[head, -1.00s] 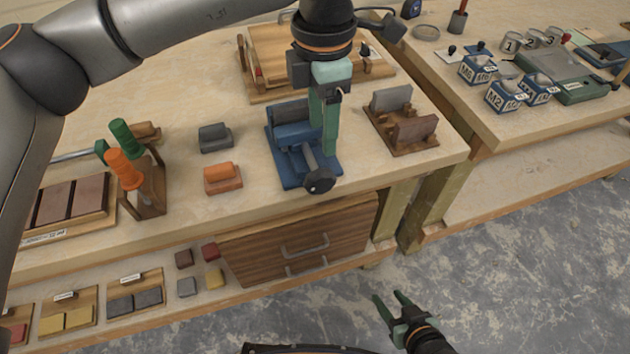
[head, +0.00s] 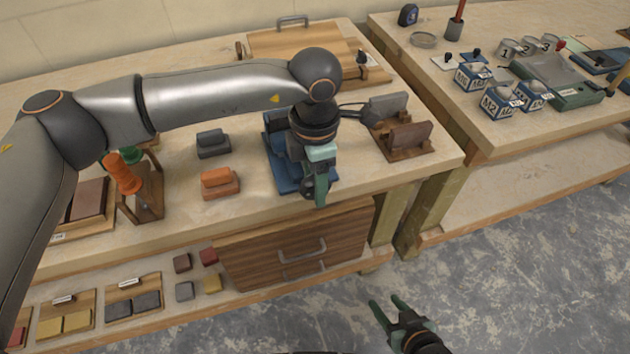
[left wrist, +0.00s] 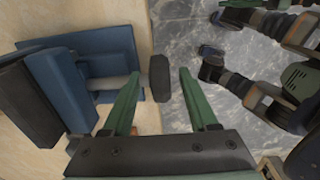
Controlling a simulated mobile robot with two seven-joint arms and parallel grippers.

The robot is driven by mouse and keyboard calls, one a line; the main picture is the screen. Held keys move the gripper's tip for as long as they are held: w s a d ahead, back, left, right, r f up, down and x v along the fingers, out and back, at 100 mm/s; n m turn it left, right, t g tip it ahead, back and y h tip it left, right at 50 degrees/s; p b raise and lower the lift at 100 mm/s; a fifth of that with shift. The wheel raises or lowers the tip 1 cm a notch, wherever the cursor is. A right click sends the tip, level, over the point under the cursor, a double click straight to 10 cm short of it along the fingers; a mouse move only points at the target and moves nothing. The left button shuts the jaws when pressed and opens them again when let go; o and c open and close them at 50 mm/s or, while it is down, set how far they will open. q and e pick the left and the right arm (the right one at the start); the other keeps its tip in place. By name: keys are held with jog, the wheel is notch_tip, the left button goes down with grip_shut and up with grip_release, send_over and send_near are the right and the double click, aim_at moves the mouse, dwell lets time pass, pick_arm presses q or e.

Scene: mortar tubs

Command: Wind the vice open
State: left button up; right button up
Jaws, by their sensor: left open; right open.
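The blue vice (head: 278,150) stands at the front edge of the near workbench, partly hidden by my left gripper in the head view. In the left wrist view the blue vice (left wrist: 98,62) is at left, with its grey screw running to a black round handle (left wrist: 158,80). My left gripper (head: 320,188) points down at the vice's front end. Its green fingers (left wrist: 160,76) are open, one on each side of the handle in the wrist view; I cannot tell whether they touch it. My right gripper (head: 388,306) is open and empty above the floor.
An orange block (head: 220,184) and a dark grey block (head: 213,144) lie left of the vice. A wooden stand with brown blocks (head: 405,140) is at its right. A rack with screwdrivers (head: 146,192) stands further left. Drawers (head: 300,246) are below the bench top.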

pick_arm(q)
jog(key=shift+f, duration=0.5)
grip_shut()
dwell(0.3)
